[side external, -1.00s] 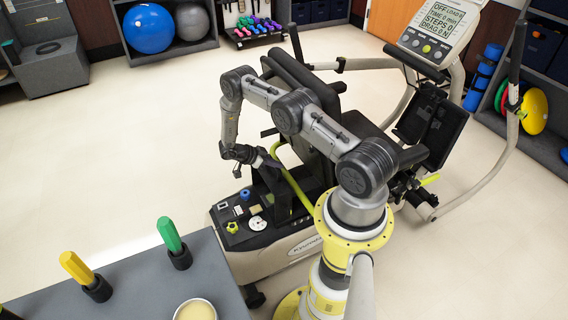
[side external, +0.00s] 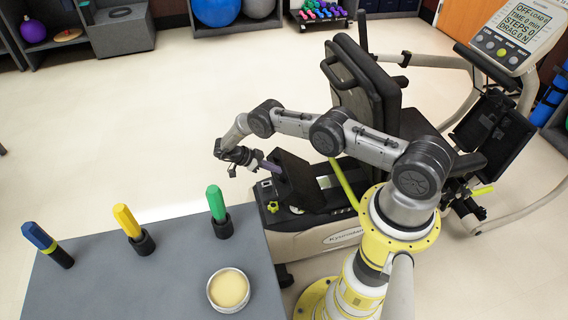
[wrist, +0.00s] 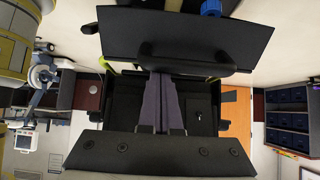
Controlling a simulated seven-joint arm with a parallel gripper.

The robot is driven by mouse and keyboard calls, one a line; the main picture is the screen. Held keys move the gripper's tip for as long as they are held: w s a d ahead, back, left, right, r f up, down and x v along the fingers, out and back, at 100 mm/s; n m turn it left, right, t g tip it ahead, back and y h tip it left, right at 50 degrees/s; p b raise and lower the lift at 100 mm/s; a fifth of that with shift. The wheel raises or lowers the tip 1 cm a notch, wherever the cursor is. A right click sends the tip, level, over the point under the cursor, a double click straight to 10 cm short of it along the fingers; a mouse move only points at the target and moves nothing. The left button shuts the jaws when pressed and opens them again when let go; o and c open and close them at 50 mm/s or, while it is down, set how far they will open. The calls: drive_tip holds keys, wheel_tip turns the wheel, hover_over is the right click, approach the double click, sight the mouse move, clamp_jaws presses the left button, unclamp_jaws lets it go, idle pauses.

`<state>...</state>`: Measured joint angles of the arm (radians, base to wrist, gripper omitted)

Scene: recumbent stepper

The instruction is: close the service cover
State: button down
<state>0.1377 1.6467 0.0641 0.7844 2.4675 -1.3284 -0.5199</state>
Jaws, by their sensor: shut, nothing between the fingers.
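The service cover (side external: 298,182) is a dark flat panel on the stepper's rear housing, standing open and tilted above the deck in the side view. In the wrist view the cover (wrist: 120,30) spans the top, with a dark bar-like handle along its lower edge. My gripper (side external: 274,167) is at the cover's left face in the side view, its purple-grey fingers together and empty. In the wrist view my gripper (wrist: 160,78) has its tips at the handle. They look in contact, but the exact touching point is hidden.
Open floor lies left of the stepper.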

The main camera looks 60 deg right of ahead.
drive_tip(key=shift+w+a+f, duration=1.2)
